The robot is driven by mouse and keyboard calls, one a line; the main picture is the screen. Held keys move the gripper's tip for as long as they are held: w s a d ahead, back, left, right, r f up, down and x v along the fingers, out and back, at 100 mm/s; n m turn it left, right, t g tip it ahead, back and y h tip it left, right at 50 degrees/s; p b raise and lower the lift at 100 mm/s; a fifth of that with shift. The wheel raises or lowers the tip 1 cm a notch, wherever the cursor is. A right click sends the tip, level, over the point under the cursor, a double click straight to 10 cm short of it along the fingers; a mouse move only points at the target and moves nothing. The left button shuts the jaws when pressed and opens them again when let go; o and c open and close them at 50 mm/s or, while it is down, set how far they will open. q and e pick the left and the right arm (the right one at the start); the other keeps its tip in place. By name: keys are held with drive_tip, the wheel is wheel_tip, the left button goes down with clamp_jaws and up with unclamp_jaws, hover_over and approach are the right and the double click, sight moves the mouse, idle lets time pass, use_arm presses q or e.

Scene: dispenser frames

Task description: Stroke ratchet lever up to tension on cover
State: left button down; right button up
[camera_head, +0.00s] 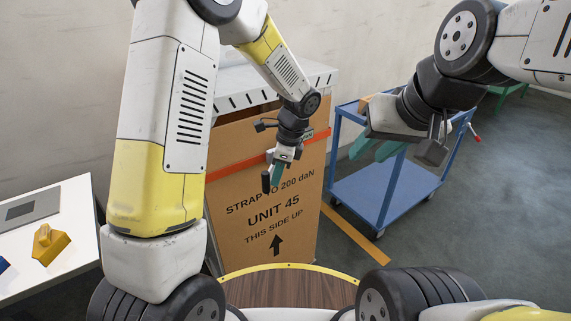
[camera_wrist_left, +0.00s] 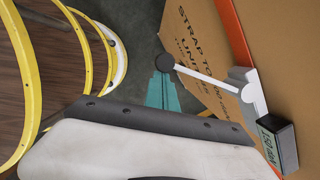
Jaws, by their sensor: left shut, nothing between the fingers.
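The ratchet's white lever (camera_wrist_left: 205,78) shows in the left wrist view, with a round black knob (camera_wrist_left: 166,62) at its end. Its pale ratchet body (camera_wrist_left: 250,92) sits on the orange strap (camera_head: 236,168) around the cardboard cover (camera_head: 262,222). A small dark readout (camera_wrist_left: 278,145) is beside the ratchet; its figures are hard to read. My left gripper (camera_head: 276,182) is shut and empty in front of the cover. In the left wrist view its teal fingertips (camera_wrist_left: 163,78) are by the knob; contact cannot be told. My right gripper (camera_head: 376,152) is open and empty, high on the right.
A blue cart (camera_head: 385,195) stands right of the cover. A white table (camera_head: 75,225) at left holds a yellow object (camera_head: 50,245). A round wooden top with a yellow rim (camera_head: 290,290) is in front. Grey floor is clear at right.

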sight(267, 175)
use_arm(q)
drive_tip(key=a+m, duration=0.2)
drive_tip(key=a, duration=0.1)
drive_tip(key=shift+w+a+m+t, duration=0.1)
drive_tip(key=shift+w+m+t, duration=0.05)
drive_tip(key=shift+m+t, duration=0.15)
drive_tip(key=shift+w+a+m+t, duration=0.1)
drive_tip(key=shift+w+a+m, duration=0.2)
drive_tip(key=shift+a, duration=0.25)
drive_tip(key=shift+w+a+m+t, duration=0.15)
drive_tip(key=shift+a+m, duration=0.2)
drive_tip(key=shift+a, duration=0.25)
drive_tip(key=shift+w+a+m+t, duration=0.1)
drive_tip(key=shift+w+a+m, duration=0.2)
drive_tip(key=shift+a, duration=0.45)
drive_tip(key=d, duration=0.1)
drive_tip(key=s+d, duration=0.2)
drive_tip(key=d, duration=0.1)
drive_tip(key=shift+s+r, duration=0.2)
drive_tip(key=shift+r, duration=0.05)
drive_tip(key=v, duration=0.9)
drive_tip(key=shift+r, duration=0.25)
